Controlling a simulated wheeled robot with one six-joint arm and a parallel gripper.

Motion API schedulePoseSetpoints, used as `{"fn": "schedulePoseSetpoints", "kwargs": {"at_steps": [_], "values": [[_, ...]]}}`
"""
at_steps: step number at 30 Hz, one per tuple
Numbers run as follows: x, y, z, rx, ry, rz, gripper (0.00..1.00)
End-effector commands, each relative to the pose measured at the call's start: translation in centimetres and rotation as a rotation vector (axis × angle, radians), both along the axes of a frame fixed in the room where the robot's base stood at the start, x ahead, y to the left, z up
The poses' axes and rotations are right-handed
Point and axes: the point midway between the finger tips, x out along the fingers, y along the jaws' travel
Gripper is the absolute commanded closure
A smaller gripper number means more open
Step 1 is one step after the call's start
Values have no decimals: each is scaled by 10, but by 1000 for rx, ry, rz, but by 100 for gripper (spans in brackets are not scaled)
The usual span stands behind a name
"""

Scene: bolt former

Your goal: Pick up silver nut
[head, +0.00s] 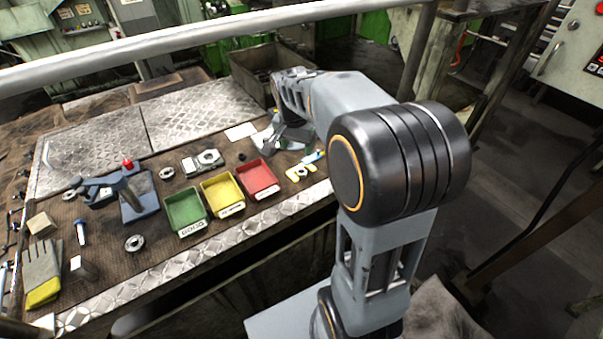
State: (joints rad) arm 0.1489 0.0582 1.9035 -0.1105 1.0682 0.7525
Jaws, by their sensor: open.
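Several silver ring-shaped parts lie on the brown mat of the workbench: one ring (134,242) near the front, one ring (166,173) right of the blue vise, and one ring (69,194) at the left. A larger silver piece with a round hole (208,157) lies behind the trays. Which is the silver nut I cannot tell at this size. A small dark piece (242,157) lies right of it. My gripper (272,146) is low over the bench behind the red tray, open, right of these parts. My own arm partly hides it, and I see nothing held.
Green (186,225), yellow (211,204) and red (251,194) trays line the front. A metal bin (247,76) stands behind. A rail (180,38) crosses the view.

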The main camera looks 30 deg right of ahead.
Motion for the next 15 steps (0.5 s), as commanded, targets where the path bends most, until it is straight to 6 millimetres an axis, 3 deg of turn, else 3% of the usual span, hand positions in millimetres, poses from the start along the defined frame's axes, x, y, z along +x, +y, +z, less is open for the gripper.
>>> {"fn": "schedulePoseSetpoints", "kwargs": {"at_steps": [7,15], "values": [[3,-7,-43,0,5,-4,38],[5,-9,-62,0,1,-2,38]]}}
